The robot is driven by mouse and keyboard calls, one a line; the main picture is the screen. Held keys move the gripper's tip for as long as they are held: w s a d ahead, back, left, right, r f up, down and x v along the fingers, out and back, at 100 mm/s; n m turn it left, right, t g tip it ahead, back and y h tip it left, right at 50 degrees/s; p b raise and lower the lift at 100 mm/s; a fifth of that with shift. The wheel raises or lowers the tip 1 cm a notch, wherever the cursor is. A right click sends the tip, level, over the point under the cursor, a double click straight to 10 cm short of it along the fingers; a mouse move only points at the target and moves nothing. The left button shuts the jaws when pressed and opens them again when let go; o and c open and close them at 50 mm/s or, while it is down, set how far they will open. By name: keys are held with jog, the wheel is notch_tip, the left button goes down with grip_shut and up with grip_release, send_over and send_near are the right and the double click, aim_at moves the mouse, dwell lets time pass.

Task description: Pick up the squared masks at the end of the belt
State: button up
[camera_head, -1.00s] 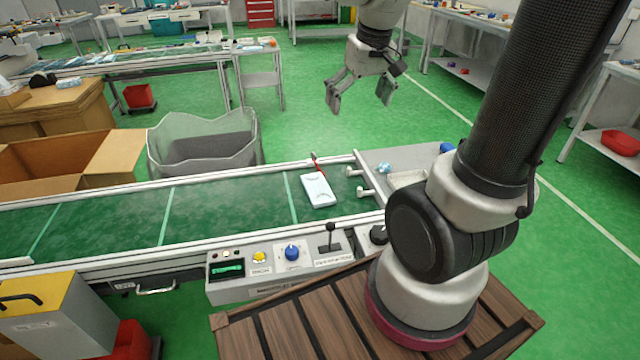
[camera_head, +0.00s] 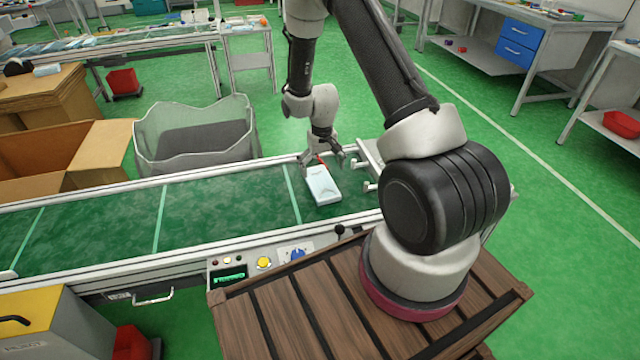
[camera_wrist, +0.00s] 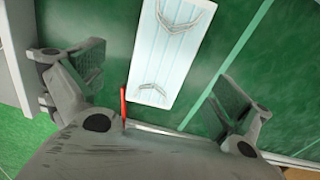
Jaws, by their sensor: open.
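A pale blue-white rectangular mask stack (camera_head: 323,186) lies flat near the right end of the green conveyor belt (camera_head: 225,205). It also shows in the wrist view (camera_wrist: 168,50), with grey ear loops on its top. My gripper (camera_head: 323,163) is open and empty, just behind and above the masks in the head view. In the wrist view its two fingers (camera_wrist: 165,90) are spread wide, one on each side of the masks, and no contact shows. A thin red stick (camera_wrist: 124,104) stands at the belt edge between the fingers.
A grey mesh bin (camera_head: 195,140) and an open cardboard box (camera_head: 95,150) stand behind the belt. A control panel with a yellow button (camera_head: 264,263) is on its front side. Metal end stops (camera_head: 369,187) sit at the belt's right end.

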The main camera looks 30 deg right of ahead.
aim_at(321, 182)
jog(key=f, duration=0.5)
jog(key=shift+a+f, duration=0.2)
jog(key=c, duration=1)
